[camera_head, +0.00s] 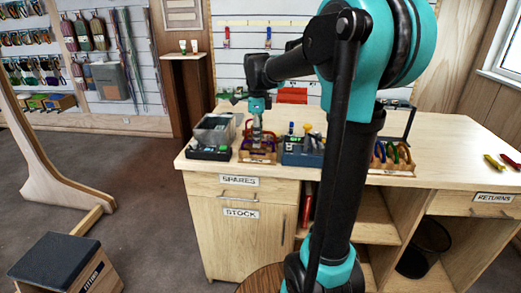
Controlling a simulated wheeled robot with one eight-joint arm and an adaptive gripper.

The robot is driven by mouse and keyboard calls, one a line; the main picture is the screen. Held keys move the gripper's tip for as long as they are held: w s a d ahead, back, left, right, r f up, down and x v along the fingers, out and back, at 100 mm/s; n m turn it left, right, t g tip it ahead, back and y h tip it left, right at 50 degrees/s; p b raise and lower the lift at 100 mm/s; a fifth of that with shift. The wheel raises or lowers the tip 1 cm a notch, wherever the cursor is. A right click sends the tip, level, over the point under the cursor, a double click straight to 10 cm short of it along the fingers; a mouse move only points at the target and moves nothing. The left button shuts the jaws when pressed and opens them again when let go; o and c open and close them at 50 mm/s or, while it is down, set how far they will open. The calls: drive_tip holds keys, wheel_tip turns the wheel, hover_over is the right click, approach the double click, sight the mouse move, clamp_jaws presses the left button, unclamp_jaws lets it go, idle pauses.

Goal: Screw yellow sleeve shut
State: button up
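My gripper (257,136) points down over a small wooden rack (258,159) on the workbench, left of centre. The rack holds purple and dark carabiner-like shapes. The fingertips are at or just above these shapes; I cannot tell whether they touch. The fingers are too small in this view to show whether they are open or shut. I cannot make out a yellow sleeve on anything in the rack; it may be hidden by the gripper or too small to see.
A blue toolbox (302,156) stands right of the rack. A grey bin (211,131) and a black tray (208,154) stand left. Another wooden rack (393,168) holds coloured carabiners. Red and yellow items (497,163) lie far right. The bench top (455,155) between is clear.

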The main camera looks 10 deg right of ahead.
drive_tip(key=shift+s+a, duration=0.2)
drive_tip(key=shift+s, duration=0.4)
drive_tip(key=shift+f, duration=0.15)
drive_tip(key=shift+f, duration=1.3)
drive_tip(key=shift+w, duration=0.1)
drive_tip(key=shift+w+d, duration=0.25)
drive_tip(key=shift+w, duration=0.35)
drive_tip(key=shift+r, duration=1.45)
